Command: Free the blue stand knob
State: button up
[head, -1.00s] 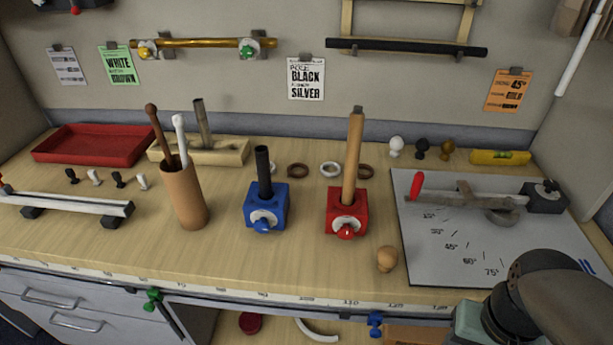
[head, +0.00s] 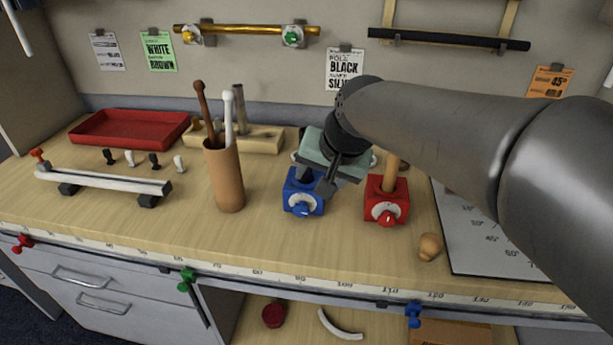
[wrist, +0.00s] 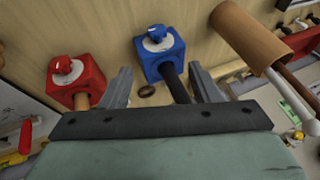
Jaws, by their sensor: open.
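The blue stand (head: 295,190) is a blue block on the table with a white dial and a blue knob (head: 301,210) on its front. A black rod stands up from the block; its upper part is hidden behind my gripper in the head view. In the wrist view the blue stand (wrist: 168,58), its knob (wrist: 156,32) and the black rod (wrist: 176,86) show. My gripper (head: 314,178) is open just above the blue stand. In the wrist view the rod lies between the fingers (wrist: 162,84), nearer the one on the right. I cannot tell whether they touch.
A red stand (head: 374,197) with a wooden rod is close to the right. A brown cup (head: 229,185) with sticks is to the left. A wooden knob (head: 429,246) lies front right. The table in front of the blue stand is clear.

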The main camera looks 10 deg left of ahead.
aim_at(303, 207)
jog(key=x, duration=1.6)
jog(key=shift+w+f, duration=0.1)
jog(key=shift+f, duration=0.3)
jog(key=c, duration=1)
